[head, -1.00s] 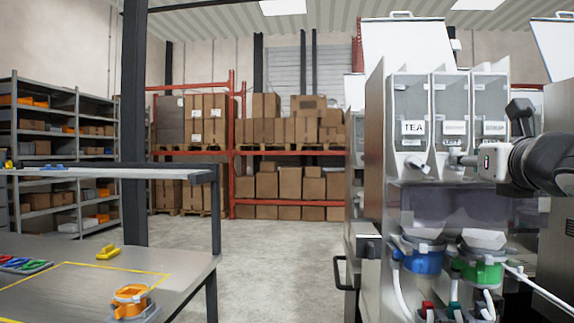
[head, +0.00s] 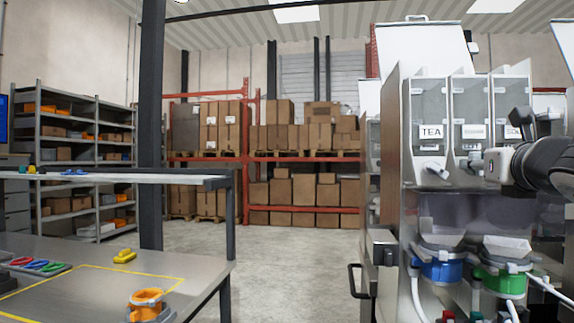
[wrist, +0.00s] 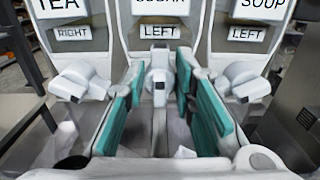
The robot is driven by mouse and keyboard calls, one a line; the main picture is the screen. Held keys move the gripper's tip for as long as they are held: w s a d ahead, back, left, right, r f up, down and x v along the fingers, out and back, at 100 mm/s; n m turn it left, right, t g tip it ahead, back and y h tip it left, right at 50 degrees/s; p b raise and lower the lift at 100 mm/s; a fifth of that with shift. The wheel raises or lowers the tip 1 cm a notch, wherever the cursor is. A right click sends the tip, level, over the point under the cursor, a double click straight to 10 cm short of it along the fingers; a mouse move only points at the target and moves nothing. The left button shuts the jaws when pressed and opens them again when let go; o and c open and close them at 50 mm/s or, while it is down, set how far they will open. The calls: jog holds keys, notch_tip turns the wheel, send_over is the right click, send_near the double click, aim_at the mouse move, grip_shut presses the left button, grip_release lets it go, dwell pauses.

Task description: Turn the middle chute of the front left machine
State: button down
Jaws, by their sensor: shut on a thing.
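The front left machine (head: 406,120) stands at the right of the head view, with three clear hoppers. The wrist view shows the labels TEA, SUGAR and SOUP, with smaller labels RIGHT, LEFT and LEFT below them. The white middle chute (wrist: 157,82) is under SUGAR, at the centre of the wrist view. My gripper (wrist: 158,100) has its teal-padded fingers on both sides of this chute and is shut on it. In the head view my gripper (head: 477,162) reaches the machine from the right, partly hiding the middle chute. The TEA chute (wrist: 82,80) and the SOUP chute (wrist: 248,86) sit apart on either side.
Below the hoppers are a blue-collared holder (head: 441,270) and a green-collared holder (head: 505,282) with white hoses. A metal table (head: 190,268) at the left carries an orange ring part (head: 147,298) and a yellow piece (head: 124,256). The floor between table and machine is clear.

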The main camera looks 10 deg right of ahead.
jog(key=shift+n+b, duration=0.35)
jog(key=shift+n, duration=0.05)
jog(key=shift+a+f+n+b, duration=0.1)
jog(key=shift+n+b, duration=0.75)
jog(key=shift+n, duration=0.05)
jog(key=n+b, duration=0.2)
jog(key=n, duration=0.1)
jog(key=shift+w+a+n, duration=0.1)
jog(key=shift+n, duration=0.2)
jog(key=n+b, duration=0.3)
jog(key=n, duration=0.2)
jog(key=n+b, duration=0.4)
jog(key=n, duration=0.2)
jog(key=f+n+b, duration=0.1)
jog(key=n+b, duration=0.3)
jog(key=n, duration=0.2)
jog(key=shift+a, duration=0.15)
jog(key=shift+n, duration=0.4)
